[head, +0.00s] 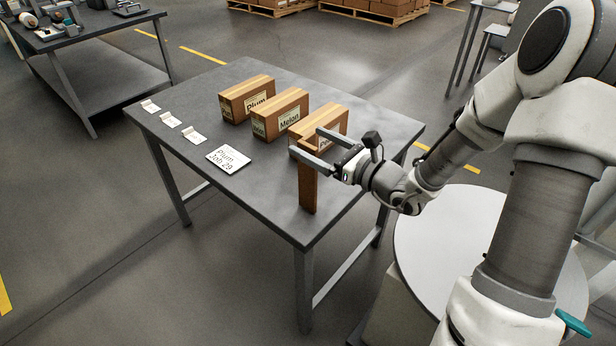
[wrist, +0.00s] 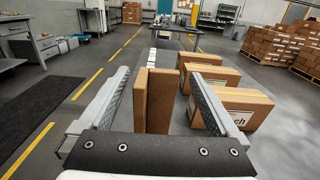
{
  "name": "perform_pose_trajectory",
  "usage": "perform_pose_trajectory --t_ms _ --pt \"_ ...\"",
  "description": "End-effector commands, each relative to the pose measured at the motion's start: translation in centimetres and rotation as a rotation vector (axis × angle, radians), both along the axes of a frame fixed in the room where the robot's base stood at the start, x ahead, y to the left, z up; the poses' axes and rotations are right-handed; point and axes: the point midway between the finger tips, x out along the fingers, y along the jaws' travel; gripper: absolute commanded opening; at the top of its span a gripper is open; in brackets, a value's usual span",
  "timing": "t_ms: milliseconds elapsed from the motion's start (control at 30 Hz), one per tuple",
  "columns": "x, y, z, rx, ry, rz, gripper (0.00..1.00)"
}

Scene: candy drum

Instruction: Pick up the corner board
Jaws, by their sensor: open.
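The corner board (head: 308,190) is a tall brown upright piece near the front edge of the grey table (head: 262,205). In the wrist view the corner board (wrist: 155,100) shows two tall faces meeting in an angle, between my fingers. My gripper (head: 305,140) is open at the board's upper part, with one finger on each side. In the wrist view, gaps show between the board and both fingers of my gripper (wrist: 157,73). The near finger hides part of the board's top in the head view.
Three labelled cartons stand behind the board: Plum (head: 247,99), Melon (head: 281,115) and a third (head: 328,122), partly hidden by my gripper. A card reading "Plum Job 29" (head: 228,158) and three small white holders (head: 169,119) lie to the left. The table's front left is clear.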

Motion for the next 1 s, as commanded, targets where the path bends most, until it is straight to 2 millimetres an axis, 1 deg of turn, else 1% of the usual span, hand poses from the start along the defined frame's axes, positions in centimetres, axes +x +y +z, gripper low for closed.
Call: perform_pose_trajectory --t_ms 33,200,300,533,667,700,767,800,867,900,967,1000 --pt "0.5 0.8 -0.4 0.002 -0.002 0.004 0.97" --pt "2.2 2.5 -0.4 0.0 -0.001 0.003 0.97" --pt "2.6 2.9 -0.3 0.001 0.0 0.001 0.97" --pt "2.7 2.9 -0.2 0.001 0.0 0.001 0.97" --pt "2.7 2.9 -0.2 0.001 0.0 0.001 0.74" --pt "2.7 2.9 -0.2 0.001 0.0 0.001 0.67" --pt "2.7 2.9 -0.2 0.0 0.0 0.001 0.56" --pt "2.7 2.9 -0.2 0.0 0.0 0.001 0.49" --pt "2.7 2.9 -0.2 0.0 0.0 0.001 0.38" --pt "2.7 2.9 -0.2 0.0 0.0 0.001 0.31" --pt "2.7 2.9 -0.2 0.0 0.0 0.001 0.2" --pt "2.7 2.9 -0.2 0.0 0.0 0.001 0.13"
